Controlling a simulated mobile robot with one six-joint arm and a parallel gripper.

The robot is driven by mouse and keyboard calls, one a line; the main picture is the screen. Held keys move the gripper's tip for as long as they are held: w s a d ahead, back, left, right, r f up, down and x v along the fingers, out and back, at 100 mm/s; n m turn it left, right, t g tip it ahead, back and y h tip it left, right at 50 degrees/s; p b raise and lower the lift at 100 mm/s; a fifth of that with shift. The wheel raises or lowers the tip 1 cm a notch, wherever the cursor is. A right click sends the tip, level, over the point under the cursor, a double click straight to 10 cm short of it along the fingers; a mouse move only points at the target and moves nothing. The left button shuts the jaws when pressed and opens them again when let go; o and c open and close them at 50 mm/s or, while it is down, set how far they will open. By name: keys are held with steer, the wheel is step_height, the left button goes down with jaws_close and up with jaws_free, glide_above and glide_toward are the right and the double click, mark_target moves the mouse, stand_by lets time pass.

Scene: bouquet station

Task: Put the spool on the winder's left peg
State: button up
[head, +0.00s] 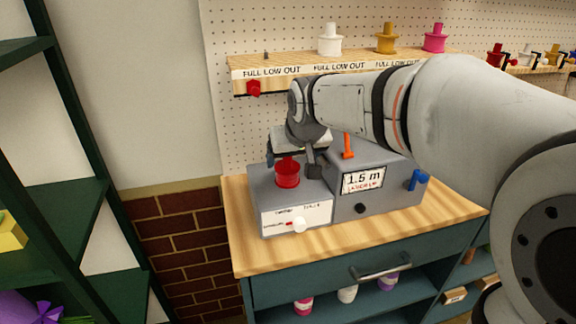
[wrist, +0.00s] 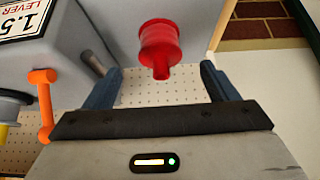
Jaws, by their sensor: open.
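The red spool (head: 287,176) stands upright on top of the left part of the grey winder (head: 347,208), where the left peg would be hidden beneath it. In the wrist view the red spool (wrist: 160,42) shows with its narrow neck toward my gripper. My gripper (head: 293,160) is at the spool, just behind and above it in the head view. In the wrist view my gripper (wrist: 160,70) is open, with one finger on each side of the spool and a visible gap to both.
The winder has an orange lever (head: 348,146), a blue crank (head: 418,180) and a "1.5 m" display (head: 362,180). It stands on a wooden worktop (head: 340,238). A shelf (head: 300,73) behind holds white (head: 330,40), yellow (head: 386,40) and pink (head: 434,40) spools. Green shelving (head: 80,220) stands left.

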steer(key=a+v, duration=0.1)
steer(key=v, duration=0.4)
steer(key=s+d+f+m+g+h, duration=0.1)
steer(key=s+d+f+g, duration=0.1)
steer(key=s+d+f, duration=0.5)
steer(key=s+d+f+m+g, duration=0.2)
steer(key=s+d+f, duration=0.5)
steer(key=s, duration=0.5)
steer(key=shift+s+d+h, duration=0.3)
steer(key=shift+d+h, duration=0.1)
steer(key=shift+d, duration=0.05)
steer(key=shift+p+v, duration=0.85)
steer(key=shift+p, duration=0.1)
steer(key=shift+w, duration=0.2)
steer(key=shift+c, duration=0.4)
